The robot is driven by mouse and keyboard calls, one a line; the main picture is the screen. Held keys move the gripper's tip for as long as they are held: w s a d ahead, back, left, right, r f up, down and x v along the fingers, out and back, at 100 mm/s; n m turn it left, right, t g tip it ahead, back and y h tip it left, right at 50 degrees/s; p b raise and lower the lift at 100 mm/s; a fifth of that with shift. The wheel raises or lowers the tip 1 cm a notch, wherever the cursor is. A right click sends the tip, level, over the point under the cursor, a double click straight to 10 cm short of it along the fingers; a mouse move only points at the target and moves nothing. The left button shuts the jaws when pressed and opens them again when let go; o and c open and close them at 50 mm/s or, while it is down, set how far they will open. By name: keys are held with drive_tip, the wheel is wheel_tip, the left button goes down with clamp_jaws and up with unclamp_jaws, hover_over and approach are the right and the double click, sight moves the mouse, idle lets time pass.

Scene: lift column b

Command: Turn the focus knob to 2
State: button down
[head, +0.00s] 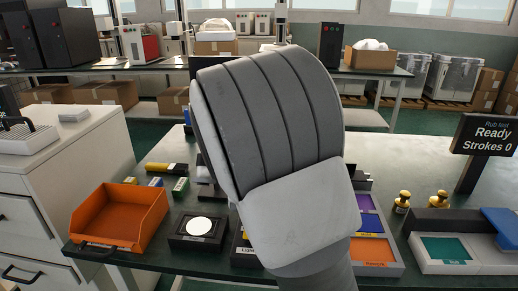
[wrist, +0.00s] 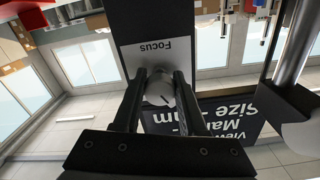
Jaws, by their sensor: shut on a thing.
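In the wrist view, the focus knob (wrist: 158,92) is a pale round knob below a label reading "Focus" (wrist: 152,50), which appears upside down. My gripper (wrist: 160,82) has one dark finger on each side of the knob and is shut on it. A dark mark shows near the knob's lower right edge. No numbers of a scale can be read around the knob. In the head view my own arm hides the knob and the gripper.
In the wrist view a dark screen (wrist: 235,112) with upside-down white text stands behind the knob.

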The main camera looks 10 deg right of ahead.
idle(0.3)
drive_tip(key=shift+c, duration=2.3)
unclamp_jaws()
drive_tip(key=shift+s, duration=0.15)
